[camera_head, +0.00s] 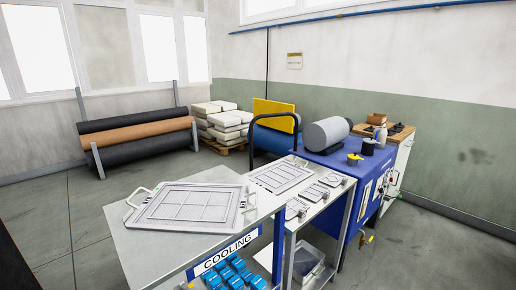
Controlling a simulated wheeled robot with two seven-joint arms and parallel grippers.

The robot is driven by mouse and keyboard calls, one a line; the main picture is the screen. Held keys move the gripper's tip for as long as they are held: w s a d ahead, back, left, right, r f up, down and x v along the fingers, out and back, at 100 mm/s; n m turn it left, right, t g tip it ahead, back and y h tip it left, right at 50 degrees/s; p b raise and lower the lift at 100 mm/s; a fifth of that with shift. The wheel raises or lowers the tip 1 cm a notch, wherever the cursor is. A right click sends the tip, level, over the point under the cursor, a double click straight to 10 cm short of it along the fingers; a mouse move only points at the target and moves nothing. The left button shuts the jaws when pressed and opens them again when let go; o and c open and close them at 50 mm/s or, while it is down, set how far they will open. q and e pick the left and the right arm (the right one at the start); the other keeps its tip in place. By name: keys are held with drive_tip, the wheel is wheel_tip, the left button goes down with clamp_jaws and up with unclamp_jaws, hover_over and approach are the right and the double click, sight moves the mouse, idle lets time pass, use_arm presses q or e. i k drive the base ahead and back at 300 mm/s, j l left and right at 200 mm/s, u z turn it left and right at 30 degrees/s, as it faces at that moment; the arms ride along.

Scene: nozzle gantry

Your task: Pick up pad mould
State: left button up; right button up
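A large grey flat mould plate (190,205) with a grid of rectangular panels and a handle at each end lies flat on the near metal table (150,250). A similar, smaller-looking plate (280,174) lies on the metal bench (315,208) behind it. Several small plates lie on that bench, one of them (330,179) near its right end. I cannot tell by its look which of these is the pad mould. Neither of my grippers is in view.
A "COOLING" sign (230,251) hangs on the near table's edge, above blue parts (232,276) below. A blue machine (345,175) with a grey cylinder (326,133) stands behind the bench. Rolls (140,139) and stacked sacks (226,123) stand farther back. Floor at left and right is clear.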

sight(333, 179)
drive_tip(key=k, duration=0.5)
drive_tip(key=k+u, duration=0.15)
drive_tip(key=u, duration=0.3)
drive_tip(key=k+j+u, duration=0.1)
drive_tip(key=u, duration=0.3)
drive_tip(key=k+j+u, duration=0.1)
drive_tip(key=u, duration=0.35)
drive_tip(key=k+j+u, duration=0.1)
drive_tip(key=u, duration=0.3)
drive_tip(key=k+j+u, duration=0.1)
drive_tip(key=j+u, duration=0.15)
drive_tip(key=u, duration=1.9)
drive_tip(key=z, duration=4.45)
drive_tip(key=i+l+u, duration=0.1)
drive_tip(key=i+l, duration=0.25)
drive_tip(key=i, duration=0.15)
drive_tip(key=i+l+u, duration=0.15)
drive_tip(key=i+l, duration=0.2)
drive_tip(key=i, duration=0.1)
